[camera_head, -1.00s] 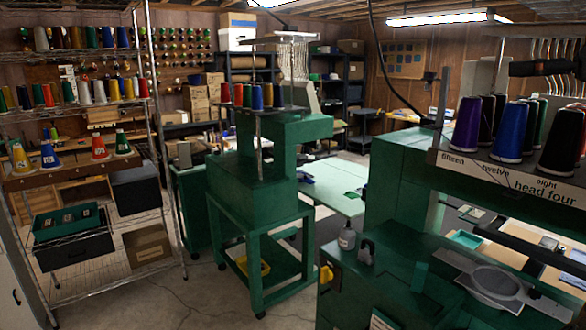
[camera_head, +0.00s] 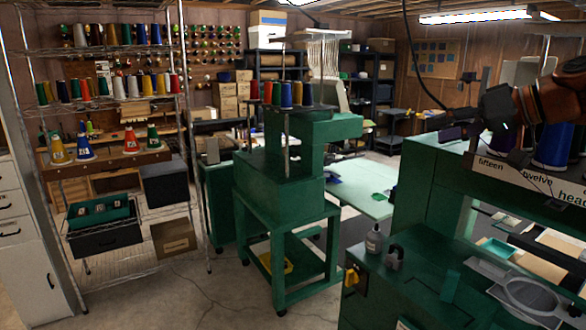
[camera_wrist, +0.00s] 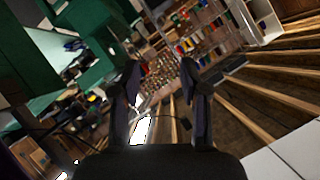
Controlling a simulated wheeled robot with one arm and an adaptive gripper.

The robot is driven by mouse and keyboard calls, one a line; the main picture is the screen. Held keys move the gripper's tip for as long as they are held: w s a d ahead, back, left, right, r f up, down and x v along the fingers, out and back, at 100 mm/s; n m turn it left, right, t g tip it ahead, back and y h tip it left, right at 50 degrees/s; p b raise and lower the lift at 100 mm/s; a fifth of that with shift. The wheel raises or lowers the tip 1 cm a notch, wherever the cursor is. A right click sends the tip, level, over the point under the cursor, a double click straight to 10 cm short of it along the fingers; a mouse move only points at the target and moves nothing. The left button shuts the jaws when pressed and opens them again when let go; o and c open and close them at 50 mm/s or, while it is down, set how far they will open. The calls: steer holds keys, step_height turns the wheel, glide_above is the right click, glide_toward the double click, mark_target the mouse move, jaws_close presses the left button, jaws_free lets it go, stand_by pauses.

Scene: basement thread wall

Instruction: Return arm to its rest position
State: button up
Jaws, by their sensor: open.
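My gripper (camera_head: 482,112) shows in the head view at the right, at the end of my orange and black arm. It is raised in front of the green machine's thread rack and covers part of the cones there. In the wrist view, the two dark fingers of my gripper (camera_wrist: 160,72) stand apart with nothing between them. The wrist camera sees the room strongly tilted, with ceiling beams at the right and thread cones far off between the fingers.
A second green machine (camera_head: 290,190) stands mid-room. A wire shelf (camera_head: 110,100) with thread cones is at left. Bare concrete floor (camera_head: 215,295) lies between them.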

steer(key=s+a+f+m+g+h, duration=0.1)
steer(key=s+a+f+g, duration=0.1)
steer(key=s+a+f, duration=0.4)
steer(key=s+a+f+g+h, duration=0.1)
steer(key=s+a+f+g, duration=0.2)
steer(key=f, duration=0.5)
steer(key=s+a+f+m+g+h, duration=0.1)
steer(key=s+a+f+g, duration=0.1)
steer(key=s+a+f, duration=0.4)
steer(key=s+d+f+g+h, duration=0.1)
steer(key=s+d+f+h, duration=0.1)
steer(key=s+f, duration=0.7)
steer(key=s+d+f+g+h, duration=0.2)
steer(key=s+f+h, duration=0.2)
steer(key=s+f, duration=0.5)
steer(key=s, duration=0.3)
steer(key=shift+d+f+g, duration=0.2)
steer(key=shift+f+g, duration=0.05)
steer(key=shift+g, duration=0.05)
steer(key=shift+s, duration=0.1)
